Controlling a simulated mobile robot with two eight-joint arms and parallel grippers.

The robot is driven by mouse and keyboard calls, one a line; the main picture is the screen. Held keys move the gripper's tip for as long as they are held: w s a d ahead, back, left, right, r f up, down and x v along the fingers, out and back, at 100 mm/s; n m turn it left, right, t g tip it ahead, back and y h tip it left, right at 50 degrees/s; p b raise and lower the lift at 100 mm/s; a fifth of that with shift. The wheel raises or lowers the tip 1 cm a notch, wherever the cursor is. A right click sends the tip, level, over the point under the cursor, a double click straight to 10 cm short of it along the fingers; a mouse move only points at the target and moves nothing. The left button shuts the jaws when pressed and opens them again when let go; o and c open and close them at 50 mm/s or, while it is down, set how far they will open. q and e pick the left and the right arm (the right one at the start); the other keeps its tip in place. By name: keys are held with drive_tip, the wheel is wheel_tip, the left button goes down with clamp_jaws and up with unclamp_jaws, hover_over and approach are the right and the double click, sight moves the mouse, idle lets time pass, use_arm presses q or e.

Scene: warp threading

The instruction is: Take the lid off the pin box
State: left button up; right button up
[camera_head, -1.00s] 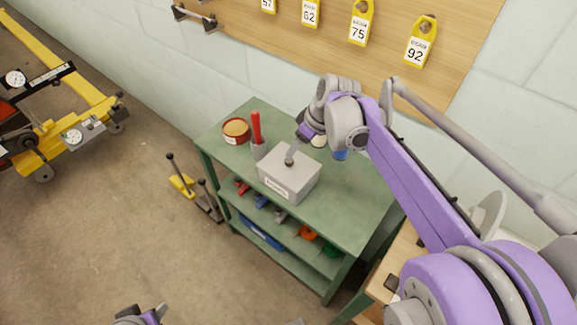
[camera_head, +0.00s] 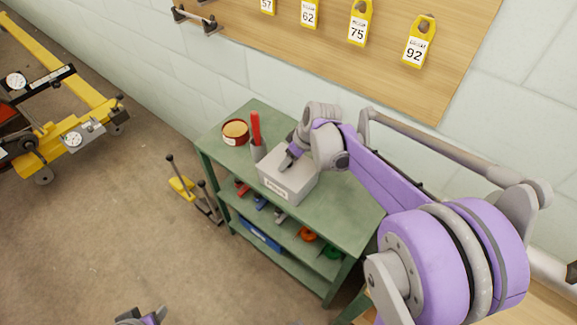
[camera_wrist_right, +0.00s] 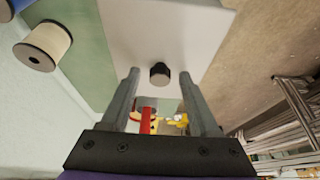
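The pin box (camera_head: 285,187) is a grey box with a white label, standing on top of the green workbench. Its lid (camera_wrist_right: 195,30) fills the upper middle of the right wrist view, with a dark round knob (camera_wrist_right: 160,73). The lid is on the box. My right gripper (camera_head: 290,157) is over the lid in the head view, where it hides the knob. In the right wrist view its two fingers (camera_wrist_right: 160,84) are apart, and the knob appears between their tips, with gaps on both sides. My left gripper (camera_head: 142,316) is partly visible at the bottom edge, away from the bench.
On the green bench (camera_head: 345,215), a round orange-topped tin (camera_head: 235,131) and a red-handled tool in a grey holder (camera_head: 256,132) stand close to the box. A pale spool (camera_wrist_right: 43,46) is near the right gripper. The bench's front right top is clear.

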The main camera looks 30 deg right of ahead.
clamp_jaws()
